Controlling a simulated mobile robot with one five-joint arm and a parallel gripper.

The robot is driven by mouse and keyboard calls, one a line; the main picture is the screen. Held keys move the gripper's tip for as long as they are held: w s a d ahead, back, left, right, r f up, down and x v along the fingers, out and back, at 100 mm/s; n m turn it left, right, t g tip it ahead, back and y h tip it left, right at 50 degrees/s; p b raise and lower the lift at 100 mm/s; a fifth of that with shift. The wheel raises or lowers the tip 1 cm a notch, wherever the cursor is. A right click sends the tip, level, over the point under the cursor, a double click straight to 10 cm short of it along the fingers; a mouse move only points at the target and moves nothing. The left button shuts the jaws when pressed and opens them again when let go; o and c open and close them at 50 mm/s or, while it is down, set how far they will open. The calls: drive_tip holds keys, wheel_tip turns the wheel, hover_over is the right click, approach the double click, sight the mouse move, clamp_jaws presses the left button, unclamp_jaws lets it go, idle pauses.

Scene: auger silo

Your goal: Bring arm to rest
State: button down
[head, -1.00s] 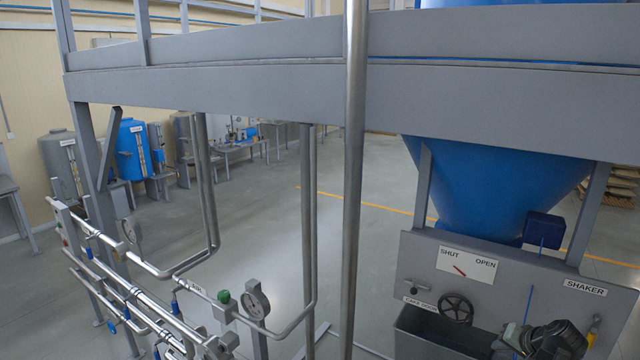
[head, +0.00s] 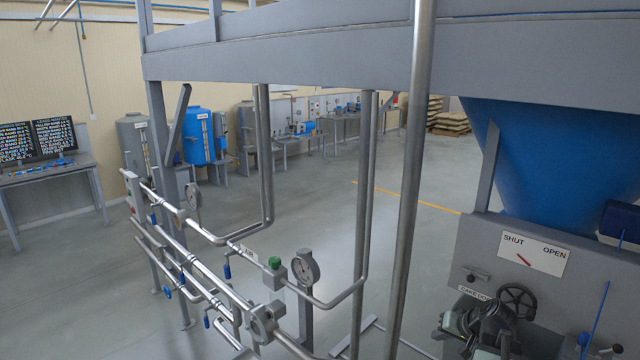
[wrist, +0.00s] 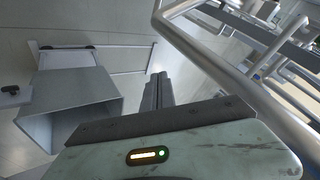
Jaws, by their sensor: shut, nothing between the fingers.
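My gripper (wrist: 158,92) shows in the wrist view as two dark fingers close together, shut and empty. It points past the open mouth of a grey box-like trough (wrist: 60,100) on the left and a thick grey pipe (wrist: 225,75) on the right. It appears apart from both. In the head view my arm (head: 485,325) is folded low at the bottom right, in front of the panel with the handwheel (head: 517,300). It partly covers the panel's lower part. The fingertips cannot be made out there.
A steel post (head: 408,200) stands left of my arm. Pipework with a gauge (head: 305,268) and a green button (head: 274,263) fills the lower left. The blue hopper (head: 555,150) hangs above the SHUT/OPEN plate (head: 533,254). Open floor (head: 330,190) lies behind the pipes.

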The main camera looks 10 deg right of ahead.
drive_tip(key=w+a+f+n+g+y+b, duration=0.1)
drive_tip(key=w+a+f+n+b, duration=0.15)
drive_tip(key=a+f, duration=0.45)
drive_tip(key=w+a+f+n+g+b, duration=0.15)
drive_tip(key=a+b, duration=0.25)
drive_tip(key=a, duration=0.7)
drive_tip(key=w+a+f+n+g+y+b, duration=0.1)
drive_tip(key=w+a+f+n+b, duration=0.15)
drive_tip(key=a+f, duration=0.5)
drive_tip(key=s+a+f+n+g+h+b, duration=0.1)
drive_tip(key=s+a+f+b, duration=0.15)
drive_tip(key=a, duration=0.35)
drive_tip(key=s+a+f+g+h+b, duration=0.1)
drive_tip(key=s+a+b, duration=0.15)
drive_tip(key=a, duration=0.35)
drive_tip(key=shift+m+g+h, duration=0.65)
drive_tip(key=shift+g+h, duration=0.05)
drive_tip(key=shift+g, duration=0.25)
drive_tip(key=s+d+p, duration=0.1)
drive_tip(key=s+d, duration=0.2)
drive_tip(key=shift+s+p, duration=0.3)
drive_tip(key=shift+p, duration=0.05)
drive_tip(key=shift+d, duration=0.2)
